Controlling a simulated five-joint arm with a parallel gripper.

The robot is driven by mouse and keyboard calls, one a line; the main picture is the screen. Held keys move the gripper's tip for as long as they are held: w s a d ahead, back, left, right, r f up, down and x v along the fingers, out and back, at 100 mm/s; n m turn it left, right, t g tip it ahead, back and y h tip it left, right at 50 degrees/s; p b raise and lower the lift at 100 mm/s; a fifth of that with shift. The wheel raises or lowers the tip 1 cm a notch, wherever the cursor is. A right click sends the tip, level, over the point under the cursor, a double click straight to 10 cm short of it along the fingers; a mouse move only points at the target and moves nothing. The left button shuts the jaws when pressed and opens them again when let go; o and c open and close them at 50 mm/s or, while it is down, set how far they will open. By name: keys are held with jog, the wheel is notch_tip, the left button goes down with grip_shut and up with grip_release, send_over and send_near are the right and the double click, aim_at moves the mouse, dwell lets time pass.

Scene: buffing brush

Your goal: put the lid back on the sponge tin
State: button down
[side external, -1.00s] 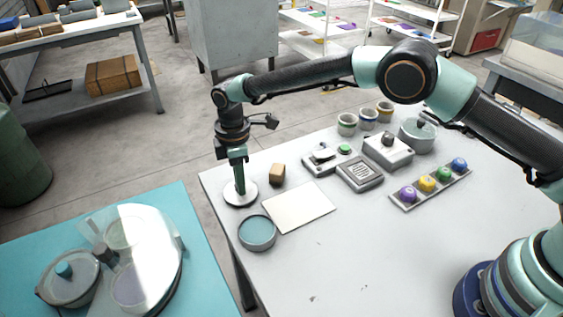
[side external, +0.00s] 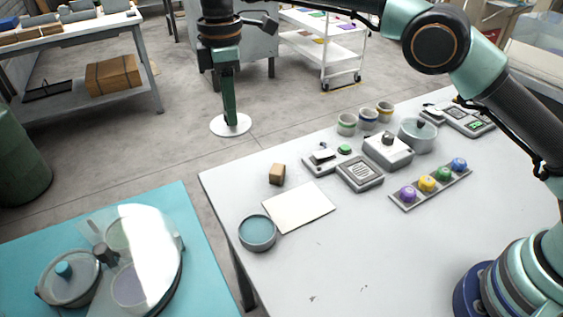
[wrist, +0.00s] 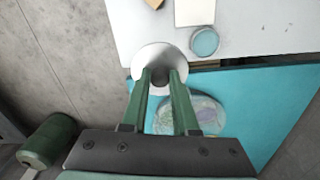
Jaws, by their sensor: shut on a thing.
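The sponge tin (side external: 257,233) is a small round grey tin with a teal sponge in it, open at the top, on the white table near its front left corner. It also shows in the wrist view (wrist: 204,42). The lid (side external: 231,125) is a flat white disc. My gripper (side external: 230,118) is shut on the lid from above and holds it up in the air, well above the tin. In the wrist view the lid (wrist: 155,50) sits at the fingertips; its knob is mostly hidden between the fingers.
A tan block (side external: 277,174) and a white sheet (side external: 299,207) lie beside the tin. Behind are a grey box with a lever (side external: 323,160), several cups and a row of coloured knobs (side external: 430,187). A teal table (side external: 190,235) with a glassy round stand is at left.

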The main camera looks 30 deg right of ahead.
jog(key=shift+s+a, duration=0.15)
jog(key=shift+s, duration=0.05)
jog(key=shift+s+a+f, duration=0.2)
jog(key=shift+s+f, duration=1.75)
jog(key=shift+f, duration=0.75)
jog(key=shift+s+a+f, duration=0.15)
jog(key=shift+s+f, duration=1.75)
jog(key=shift+f, duration=0.85)
jog(key=shift+s+a+f, duration=0.2)
jog(key=shift+s+f, duration=1.75)
jog(key=shift+f, duration=0.75)
jog(key=shift+f, duration=0.15)
jog(key=shift+c, duration=0.6)
grip_release()
